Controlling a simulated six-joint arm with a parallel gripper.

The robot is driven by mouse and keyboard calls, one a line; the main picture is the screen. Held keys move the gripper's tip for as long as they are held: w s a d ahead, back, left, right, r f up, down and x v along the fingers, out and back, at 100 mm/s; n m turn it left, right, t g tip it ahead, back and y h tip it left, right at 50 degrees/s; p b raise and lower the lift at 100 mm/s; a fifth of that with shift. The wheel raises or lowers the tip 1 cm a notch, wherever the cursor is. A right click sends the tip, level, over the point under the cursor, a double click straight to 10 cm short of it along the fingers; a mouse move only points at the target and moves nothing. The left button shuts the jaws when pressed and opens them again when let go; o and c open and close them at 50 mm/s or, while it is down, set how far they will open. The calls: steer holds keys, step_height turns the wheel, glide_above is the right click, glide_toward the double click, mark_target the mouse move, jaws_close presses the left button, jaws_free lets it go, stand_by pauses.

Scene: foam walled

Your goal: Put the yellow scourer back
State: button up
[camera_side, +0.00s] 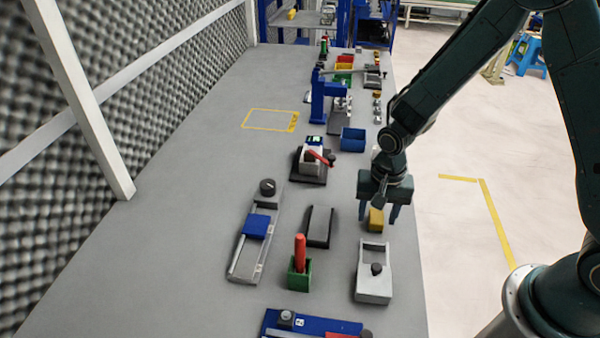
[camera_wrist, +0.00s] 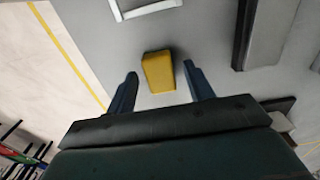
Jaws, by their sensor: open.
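The yellow scourer (camera_side: 376,219) is a small yellow block on the grey table, near its right edge. In the wrist view the scourer (camera_wrist: 158,72) lies between and a little beyond my two fingertips, with a gap on both sides. My gripper (camera_side: 378,212) points down over the scourer with its fingers apart; it also shows in the wrist view (camera_wrist: 160,75). I cannot tell exactly how high the fingertips are above the table. A light grey holder with a rectangular opening and a dark knob (camera_side: 373,285) lies just in front of the scourer; whether it is the scourer's place is not shown.
A green holder with a red stick (camera_side: 299,274) stands front left. A blue bin (camera_side: 353,139) is behind my gripper. Bare table (camera_side: 170,230) spreads on the left, beside the foam wall.

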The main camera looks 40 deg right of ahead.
mark_target(377, 216)
step_height(377, 216, up, 11)
steer(key=shift+r, duration=0.15)
stand_by(0.5)
steer(key=shift+r, duration=0.1)
stand_by(0.4)
steer(key=s+d+r+n+t, duration=0.2)
steer(key=s+r+n, duration=0.2)
steer(key=s+r, duration=0.4)
steer(key=s+d+r+n+t, duration=0.3)
steer(key=s+r+n, duration=0.2)
steer(key=s+r, duration=0.3)
steer(key=shift+s+d+r+t, duration=0.2)
steer(key=shift+s+t, duration=0.1)
steer(key=shift+s, duration=0.65)
steer(key=shift+o, duration=0.5)
steer(key=shift+w, duration=0.1)
